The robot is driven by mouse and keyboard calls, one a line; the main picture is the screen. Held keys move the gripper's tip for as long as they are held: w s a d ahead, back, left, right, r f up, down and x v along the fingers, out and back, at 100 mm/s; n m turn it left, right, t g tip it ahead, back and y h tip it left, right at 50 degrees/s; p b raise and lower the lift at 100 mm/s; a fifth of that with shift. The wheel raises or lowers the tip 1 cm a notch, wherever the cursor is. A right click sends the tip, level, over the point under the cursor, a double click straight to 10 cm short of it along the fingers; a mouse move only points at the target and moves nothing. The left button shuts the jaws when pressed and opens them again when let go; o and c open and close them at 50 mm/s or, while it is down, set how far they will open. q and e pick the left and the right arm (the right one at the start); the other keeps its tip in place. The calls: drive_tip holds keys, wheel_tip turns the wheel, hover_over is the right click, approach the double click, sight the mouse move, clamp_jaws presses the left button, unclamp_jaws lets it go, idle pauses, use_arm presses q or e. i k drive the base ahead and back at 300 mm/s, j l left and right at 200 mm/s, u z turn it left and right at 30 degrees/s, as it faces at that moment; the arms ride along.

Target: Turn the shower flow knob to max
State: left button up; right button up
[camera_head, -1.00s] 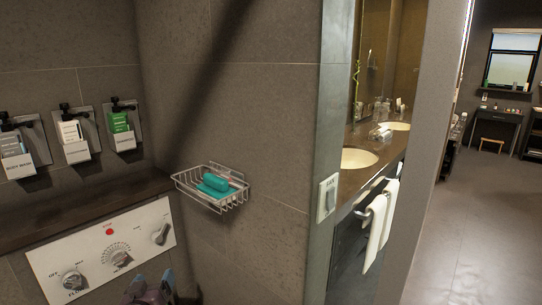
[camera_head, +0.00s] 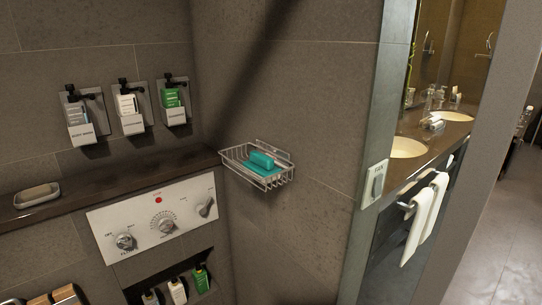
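The shower control panel (camera_head: 187,214) is a pale plate on the tiled wall at the lower left. The flow knob (camera_head: 126,241) is the metal knob at the panel's left end, with small lettering around it. A dial with a ring of marks (camera_head: 163,222) sits mid-panel below a red dot, and another knob (camera_head: 206,207) is at the right end. The knob's exact setting is too small to tell. Neither of my grippers shows now.
A dark ledge (camera_head: 110,192) above the panel holds a soap dish (camera_head: 37,195). A wire basket (camera_head: 257,167) with teal soap juts from the wall at right. Several bottles (camera_head: 178,291) stand in a niche below. Wall dispensers (camera_head: 131,112) hang above.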

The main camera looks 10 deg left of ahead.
sight(124, 241)
drive_tip(key=u, duration=1.35)
